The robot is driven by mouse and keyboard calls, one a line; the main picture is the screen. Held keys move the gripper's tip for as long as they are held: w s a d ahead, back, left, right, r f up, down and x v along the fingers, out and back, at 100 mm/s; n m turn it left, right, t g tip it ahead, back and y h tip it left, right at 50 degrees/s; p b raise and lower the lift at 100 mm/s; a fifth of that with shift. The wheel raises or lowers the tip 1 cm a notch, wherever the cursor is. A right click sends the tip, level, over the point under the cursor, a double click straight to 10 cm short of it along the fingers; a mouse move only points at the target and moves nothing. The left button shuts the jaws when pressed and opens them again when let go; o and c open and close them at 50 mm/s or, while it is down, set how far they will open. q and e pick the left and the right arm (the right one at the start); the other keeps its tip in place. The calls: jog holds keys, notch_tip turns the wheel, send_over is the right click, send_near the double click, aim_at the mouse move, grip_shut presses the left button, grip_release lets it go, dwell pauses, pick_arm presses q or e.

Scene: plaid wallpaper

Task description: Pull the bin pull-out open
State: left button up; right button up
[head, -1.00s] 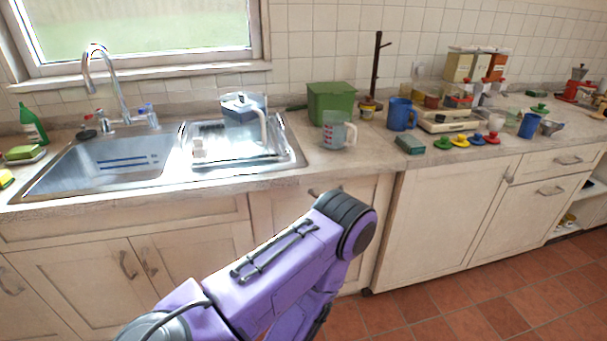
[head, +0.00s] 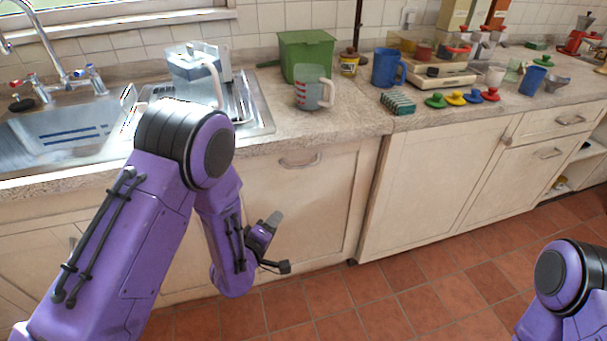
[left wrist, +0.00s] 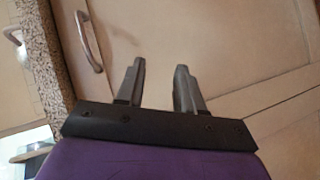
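The bin pull-out (head: 300,215) appears to be the pale front with a curved metal handle (head: 300,162) near its top edge, just under the worktop. It looks shut, flush with the cabinets. In the left wrist view the handle (left wrist: 88,42) is at upper left, on the pale front (left wrist: 190,40). My left gripper (head: 279,242) is in front of the lower part of this front, below the handle and apart from it. Its two fingers (left wrist: 160,82) are spread with nothing between them. My left arm hides the front's left side. My right gripper is out of view.
The stone worktop (head: 345,125) above holds a measuring jug (head: 314,92), a green bin (head: 305,55) and a blue mug (head: 386,68). Another cabinet door (head: 430,180) is to the right. The tiled floor (head: 400,290) in front is clear.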

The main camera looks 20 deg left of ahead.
aim_at(307, 166)
pick_arm(q)
jog(key=w+d+r+n+t+h, duration=0.25)
jog(key=w+r, duration=0.35)
jog(key=r, duration=0.3)
jog(key=shift+m+t, duration=0.35)
jog(key=w, duration=0.3)
jog(key=w+d, duration=0.1)
jog(key=w, duration=0.2)
jog(key=w+d, duration=0.1)
jog(key=w, duration=0.3)
jog(key=shift+s, duration=0.1)
grip_shut()
